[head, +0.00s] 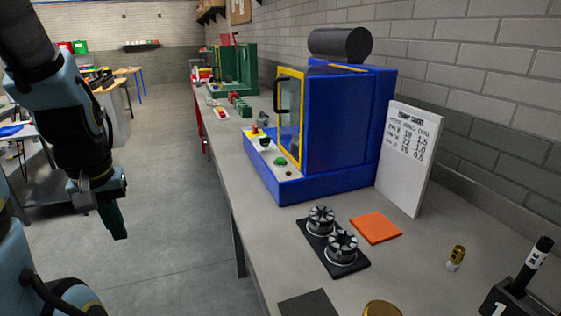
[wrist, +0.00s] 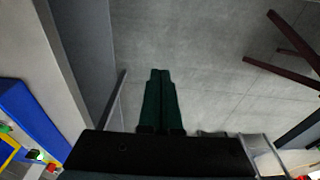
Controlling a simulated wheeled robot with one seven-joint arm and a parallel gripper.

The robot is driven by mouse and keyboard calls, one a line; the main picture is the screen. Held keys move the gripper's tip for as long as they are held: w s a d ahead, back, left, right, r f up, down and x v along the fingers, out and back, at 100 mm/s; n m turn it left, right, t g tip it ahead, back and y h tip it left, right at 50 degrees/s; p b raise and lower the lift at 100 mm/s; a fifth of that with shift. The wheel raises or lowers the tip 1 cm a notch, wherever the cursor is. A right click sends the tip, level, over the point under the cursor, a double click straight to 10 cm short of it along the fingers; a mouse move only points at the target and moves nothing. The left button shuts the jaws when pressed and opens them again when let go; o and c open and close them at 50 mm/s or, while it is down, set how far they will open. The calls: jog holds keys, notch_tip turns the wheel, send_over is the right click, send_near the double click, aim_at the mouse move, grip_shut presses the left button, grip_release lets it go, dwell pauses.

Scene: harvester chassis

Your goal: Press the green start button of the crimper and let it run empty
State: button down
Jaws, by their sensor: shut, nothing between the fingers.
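The crimper (head: 345,125) is a blue machine with a yellow-framed door (head: 289,118) on the bench. On its front ledge are a green button (head: 280,161), a dark knob (head: 265,141) and a red button on a yellow base (head: 255,130). My gripper (head: 119,236) hangs over the floor left of the bench, well apart from the crimper. Its green fingers (wrist: 160,75) are together and empty in the wrist view, pointing at bare floor. A corner of the crimper shows at the left of the wrist view (wrist: 28,115).
A white chart (head: 405,155) leans beside the crimper. A black tray with two die sets (head: 333,243), an orange pad (head: 376,227), a brass fitting (head: 456,257) and a black marker holder (head: 515,298) are on the near bench. The aisle floor (head: 180,190) is clear.

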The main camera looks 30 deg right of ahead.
jog(key=w+d+r+n+t+h, duration=0.3)
jog(key=w+d+n, duration=0.1)
jog(key=w+d, duration=0.8)
notch_tip(320, 180, up, 6)
jog(key=n+t+h+b, duration=0.1)
jog(key=n+t+h, duration=0.15)
jog(key=n, duration=1.55)
send_over(279, 161)
jog(key=shift+w+d+f+t+y, duration=0.1)
jog(key=shift+f+t+y, duration=0.05)
jog(key=shift+t+y, duration=0.25)
jog(key=shift+f, duration=0.15)
notch_tip(279, 161, down, 7)
jog(key=b, duration=0.8)
jog(key=shift+f, duration=0.2)
jog(key=shift+f+b, duration=0.35)
jog(key=shift+f, duration=0.2)
jog(key=shift+f, duration=0.1)
